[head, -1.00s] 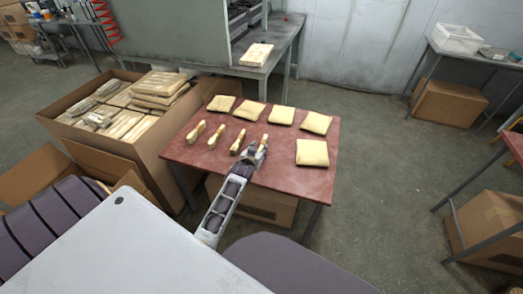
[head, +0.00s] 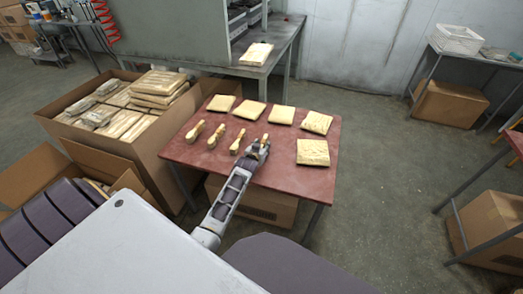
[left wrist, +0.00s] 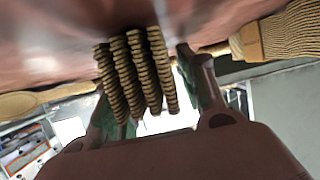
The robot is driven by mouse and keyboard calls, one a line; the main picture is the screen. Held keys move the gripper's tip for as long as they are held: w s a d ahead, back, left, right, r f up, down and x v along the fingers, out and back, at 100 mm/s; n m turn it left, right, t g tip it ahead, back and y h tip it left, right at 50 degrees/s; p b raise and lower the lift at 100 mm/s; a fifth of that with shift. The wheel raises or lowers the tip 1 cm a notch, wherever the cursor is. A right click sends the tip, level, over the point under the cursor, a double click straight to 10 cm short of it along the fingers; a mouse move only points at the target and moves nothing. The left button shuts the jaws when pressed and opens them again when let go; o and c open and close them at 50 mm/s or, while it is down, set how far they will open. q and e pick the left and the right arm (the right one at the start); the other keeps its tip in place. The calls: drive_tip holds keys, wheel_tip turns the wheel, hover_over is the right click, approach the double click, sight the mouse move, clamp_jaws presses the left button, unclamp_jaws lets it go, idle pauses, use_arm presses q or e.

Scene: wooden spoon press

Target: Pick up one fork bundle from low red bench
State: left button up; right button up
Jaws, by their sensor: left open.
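The low red bench (head: 225,165) holds a row of slim wooden bundles: one at the left (head: 195,131), a second (head: 217,136) and a third (head: 238,142). My left gripper (head: 260,147) is at the right end of this row, low over the bench, and partly hides what is there. In the left wrist view, several ridged brown stacks (left wrist: 135,75) show between its two parted fingers (left wrist: 150,95). Whether the fingers touch them cannot be told. A wooden piece with a rounded end (left wrist: 45,98) lies to the left. My right gripper is not in view.
Several flat yellow packs lie along the bench's back (head: 249,109) and right side (head: 312,152). A large open carton (head: 150,165) full of packs stands left of the bench, close to it. Another carton (head: 250,203) is under the bench.

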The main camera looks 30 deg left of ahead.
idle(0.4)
use_arm(q)
clamp_jaws()
drive_tip(key=shift+r, duration=0.15)
drive_tip(key=shift+r, duration=0.4)
drive_tip(key=shift+r+p, duration=1.25)
drive_tip(key=shift+r, duration=3.25)
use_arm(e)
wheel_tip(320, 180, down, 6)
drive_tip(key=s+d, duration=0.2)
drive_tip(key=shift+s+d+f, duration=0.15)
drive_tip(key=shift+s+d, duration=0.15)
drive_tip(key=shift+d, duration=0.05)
